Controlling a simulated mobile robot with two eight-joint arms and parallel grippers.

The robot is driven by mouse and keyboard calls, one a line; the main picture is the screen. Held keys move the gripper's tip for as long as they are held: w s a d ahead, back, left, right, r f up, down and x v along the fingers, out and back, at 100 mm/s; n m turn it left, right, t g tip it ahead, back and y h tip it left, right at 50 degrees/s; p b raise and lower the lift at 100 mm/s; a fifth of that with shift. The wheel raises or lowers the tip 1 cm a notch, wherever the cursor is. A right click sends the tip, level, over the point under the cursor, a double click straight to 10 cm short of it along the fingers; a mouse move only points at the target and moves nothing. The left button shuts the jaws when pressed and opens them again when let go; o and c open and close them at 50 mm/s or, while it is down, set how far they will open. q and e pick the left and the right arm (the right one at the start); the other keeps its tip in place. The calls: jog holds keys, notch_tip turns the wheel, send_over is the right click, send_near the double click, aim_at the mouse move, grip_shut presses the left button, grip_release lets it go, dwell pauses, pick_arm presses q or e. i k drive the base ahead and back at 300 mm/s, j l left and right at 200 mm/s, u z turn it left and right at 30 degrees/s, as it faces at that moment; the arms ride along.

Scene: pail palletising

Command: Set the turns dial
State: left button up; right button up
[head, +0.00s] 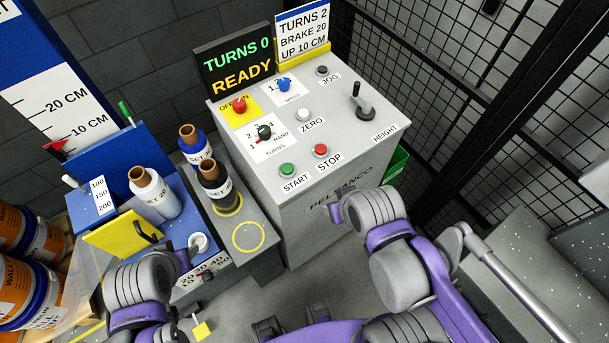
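The turns dial (264,132) is a black knob on a white label on the grey control box (330,160). Numbers and the word HAND are printed around it; its exact setting is too small to read surely. The display (234,60) reads TURNS 0, READY. The card (302,32) beside it reads TURNS 2, BRAKE 20, UP 10 CM. My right gripper (340,207) is in front of the box's front face, below the panel and apart from the dial. My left gripper (186,258) is low at the left, near the blue unit. The fingers of both are unclear.
The panel also holds a red off/on knob (239,104), a blue speed knob (284,84), a ZERO button (303,115), START (287,170), STOP (320,150) and a height lever (361,101). Film rolls (153,194) stand left. A mesh fence (450,60) bounds the right.

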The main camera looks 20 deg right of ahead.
aim_at(264, 131)
jog(key=l+u, duration=0.2)
jog(key=u, duration=0.15)
jog(key=l+u, duration=0.45)
jog(key=u, duration=0.2)
jog(key=i, duration=0.05)
